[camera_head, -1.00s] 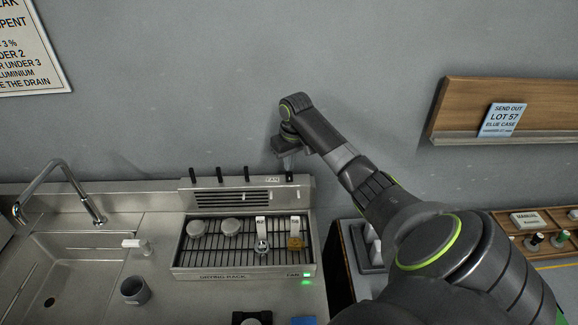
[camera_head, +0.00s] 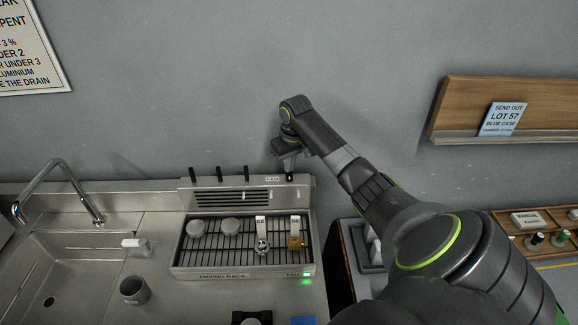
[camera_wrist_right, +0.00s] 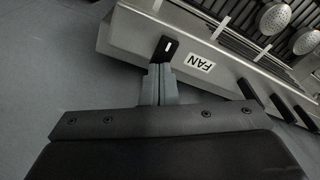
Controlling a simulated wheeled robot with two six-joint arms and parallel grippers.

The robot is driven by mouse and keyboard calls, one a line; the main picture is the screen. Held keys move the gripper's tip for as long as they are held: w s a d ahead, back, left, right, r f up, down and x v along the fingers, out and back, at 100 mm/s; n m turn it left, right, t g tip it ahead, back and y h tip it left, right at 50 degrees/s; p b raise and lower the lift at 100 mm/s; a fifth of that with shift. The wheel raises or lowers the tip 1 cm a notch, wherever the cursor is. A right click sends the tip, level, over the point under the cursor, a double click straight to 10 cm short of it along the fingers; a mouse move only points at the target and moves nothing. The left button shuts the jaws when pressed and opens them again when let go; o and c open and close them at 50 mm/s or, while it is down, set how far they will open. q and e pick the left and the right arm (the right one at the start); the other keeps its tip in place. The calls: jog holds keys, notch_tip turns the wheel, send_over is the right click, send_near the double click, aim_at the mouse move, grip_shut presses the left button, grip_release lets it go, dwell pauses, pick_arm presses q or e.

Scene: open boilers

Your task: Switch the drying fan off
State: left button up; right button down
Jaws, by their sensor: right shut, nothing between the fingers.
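The drying rack (camera_head: 176,262) stands on the steel counter, with a raised panel behind it. The fan switch (camera_wrist_right: 166,48), a black lever with a white mark, stands at the panel's end by the FAN label (camera_wrist_right: 196,64). It also shows at the panel's right end in the head view (camera_head: 290,177). My right gripper (camera_wrist_right: 161,72) is shut and empty, its fingertips at the lever; I cannot tell whether they touch. In the head view the gripper (camera_head: 289,167) points down from above the switch. A green fan light (camera_head: 307,275) glows on the rack's front right. My left gripper is out of view.
Round pieces (camera_head: 231,226) and tagged parts (camera_head: 262,245) lie on the rack. A sink with a faucet (camera_head: 60,180) and a cup (camera_head: 135,290) are left. A wooden wall shelf (camera_head: 460,105) is right.

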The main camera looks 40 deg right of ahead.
jog(key=shift+s+a+f, duration=0.1)
jog(key=shift+f, duration=0.5)
jog(key=shift+r+p, duration=0.55)
jog(key=shift+r, duration=3.05)
